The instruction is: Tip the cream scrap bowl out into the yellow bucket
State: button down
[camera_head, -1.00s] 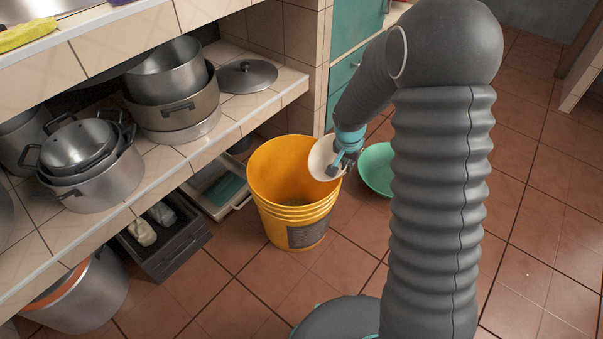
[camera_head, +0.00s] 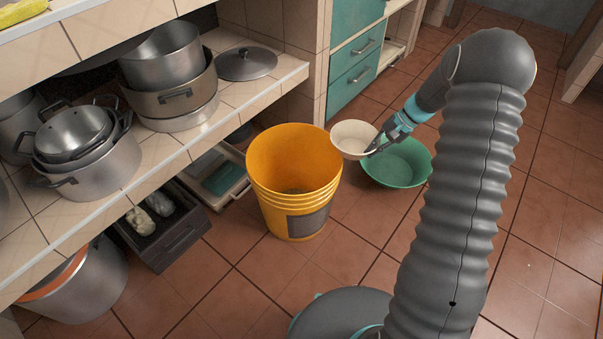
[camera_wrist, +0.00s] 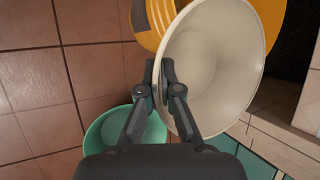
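The cream scrap bowl (camera_head: 350,136) hangs in the air just right of the yellow bucket (camera_head: 268,190), roughly level with its opening upward. My gripper (camera_head: 374,147) is shut on the right side of its rim. In the wrist view the bowl (camera_wrist: 215,65) shows a bare inside with no scraps visible, and my gripper (camera_wrist: 162,75) pinches its wall. The bucket stands upright on the floor; it also shows at the top of the wrist view (camera_wrist: 146,28). Something small and dull lies at the bucket's bottom, too unclear to name.
A green basin (camera_head: 405,165) stands on the floor behind and right of the bucket, partly under my gripper. A tiled shelf with pots (camera_head: 95,170) runs along the left. A dark crate (camera_head: 165,235) sits below it. Teal drawers (camera_head: 355,75) stand behind. Floor at right is open.

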jog(key=shift+r+p, duration=1.35)
jog(key=shift+r, duration=1.2)
